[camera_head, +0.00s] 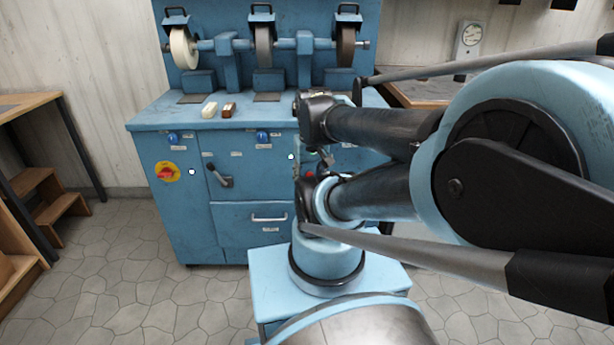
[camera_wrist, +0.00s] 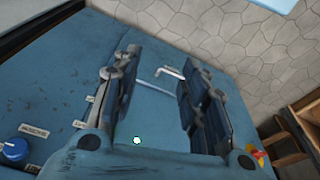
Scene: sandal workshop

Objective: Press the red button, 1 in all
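In the head view a small red spot (camera_head: 310,173) shows between my arm's links, against the blue cabinet front. It looks like a red button, but my arm hides much of what is around it. A red rotary switch on a round yellow plate (camera_head: 166,172) sits on the cabinet's left door. Part of that plate also shows at the lower right of the wrist view (camera_wrist: 260,158). My gripper (camera_wrist: 160,78) has its two dark fingers apart and nothing between them, facing the blue cabinet. No red button is clear in the wrist view.
The blue grinding cabinet (camera_head: 235,190) has a lever handle (camera_head: 217,175), a drawer handle (camera_head: 269,218), a small pale button (camera_head: 192,172) and blue knobs (camera_head: 172,137). Two small blocks (camera_head: 219,110) lie on its top. A wooden step unit (camera_head: 45,205) stands at left; the floor between is clear.

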